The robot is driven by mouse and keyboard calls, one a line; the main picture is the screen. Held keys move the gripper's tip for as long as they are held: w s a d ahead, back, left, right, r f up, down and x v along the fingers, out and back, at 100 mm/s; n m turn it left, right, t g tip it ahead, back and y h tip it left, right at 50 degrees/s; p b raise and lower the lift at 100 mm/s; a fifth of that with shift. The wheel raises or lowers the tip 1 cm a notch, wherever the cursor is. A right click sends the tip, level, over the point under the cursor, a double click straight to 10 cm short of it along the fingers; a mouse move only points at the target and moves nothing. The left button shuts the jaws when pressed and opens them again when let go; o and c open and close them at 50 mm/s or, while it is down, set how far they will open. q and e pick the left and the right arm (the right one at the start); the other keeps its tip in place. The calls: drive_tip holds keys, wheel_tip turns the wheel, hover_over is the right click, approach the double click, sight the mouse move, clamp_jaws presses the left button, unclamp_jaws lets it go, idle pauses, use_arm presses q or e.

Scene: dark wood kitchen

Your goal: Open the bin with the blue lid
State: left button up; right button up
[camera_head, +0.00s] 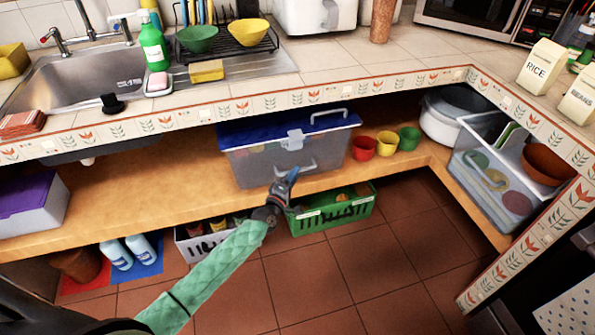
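The bin with the blue lid (265,130) stands on the wooden shelf under the counter. Its body (255,168) is clear grey plastic, and the blue lid lies on it. A pale latch (293,139) sits at the middle of the front edge, with a pale handle lower on the front. Another pale handle (330,115) shows at the lid's right. My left gripper (288,182) is in front of the bin's lower front, below the latch; its fingers point up. I cannot tell whether it touches the bin or how far its fingers are apart. My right gripper is not in view.
The tiled counter edge (250,106) overhangs the shelf (140,195). Red, yellow and green cups (386,145) stand right of the bin. A purple-lidded box (30,205) is at left. A green basket (330,211) and a white basket are below. The floor in front is clear.

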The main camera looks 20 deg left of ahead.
use_arm(q)
drive_tip(key=shift+x, duration=1.45)
clamp_jaws()
